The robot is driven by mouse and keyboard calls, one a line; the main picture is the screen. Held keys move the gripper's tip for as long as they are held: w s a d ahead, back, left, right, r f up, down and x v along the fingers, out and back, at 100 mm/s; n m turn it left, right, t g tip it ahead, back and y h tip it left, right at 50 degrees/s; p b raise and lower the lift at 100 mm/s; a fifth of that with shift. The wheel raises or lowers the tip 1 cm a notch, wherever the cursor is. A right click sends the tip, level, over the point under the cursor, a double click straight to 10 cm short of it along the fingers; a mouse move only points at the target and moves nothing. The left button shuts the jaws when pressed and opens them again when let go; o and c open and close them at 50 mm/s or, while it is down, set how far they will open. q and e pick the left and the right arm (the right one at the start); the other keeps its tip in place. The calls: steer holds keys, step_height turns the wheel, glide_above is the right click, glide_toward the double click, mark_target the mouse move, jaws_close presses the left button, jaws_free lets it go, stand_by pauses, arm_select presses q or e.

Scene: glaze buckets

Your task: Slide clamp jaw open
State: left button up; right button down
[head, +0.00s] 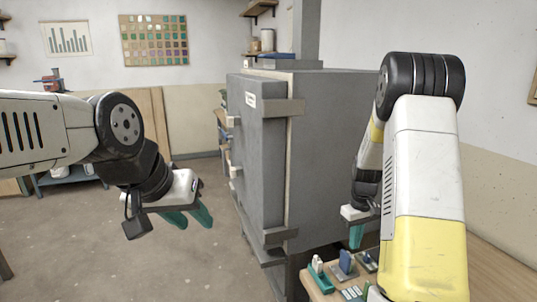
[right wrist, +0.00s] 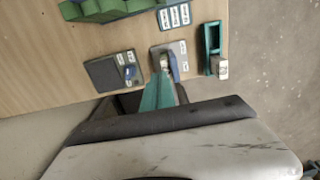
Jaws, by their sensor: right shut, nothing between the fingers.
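A green channel-shaped fixture (right wrist: 206,45) with a pale block (right wrist: 221,68) at one end looks like the clamp and its jaw. In the head view the green fixture (head: 321,279) is at the bench's front left. My right gripper (right wrist: 163,72) has its teal fingers together with nothing between them. Its tips overlap the near part of a grey plate with a blue lever (right wrist: 174,70), left of the green fixture; contact cannot be told. In the head view the right gripper (head: 356,238) is above the bench. My left gripper (head: 190,219) hangs open and empty, far from the bench.
A dark grey plate with a blue part (right wrist: 103,74) lies left of the middle plate. White labels (right wrist: 173,17) and green blocks (right wrist: 95,10) lie farther up on the wooden bench (right wrist: 40,60). A large grey kiln-like cabinet (head: 262,150) stands between my arms.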

steer(key=shift+f, duration=0.15)
steer(key=shift+s+f, duration=0.1)
steer(key=shift+f, duration=1.45)
steer(key=shift+s+a+f, duration=0.15)
steer(key=shift+s+a, duration=0.15)
steer(key=shift+a, duration=0.4)
steer(key=shift+w+r, duration=0.15)
steer(key=shift+r, duration=0.5)
steer(key=shift+w+d+r, duration=0.1)
steer(key=shift+d+r, duration=0.1)
steer(key=shift+r, duration=1.3)
steer(key=shift+w+d+r, duration=0.1)
steer(key=shift+d+r, duration=0.1)
steer(key=shift+r, duration=1.3)
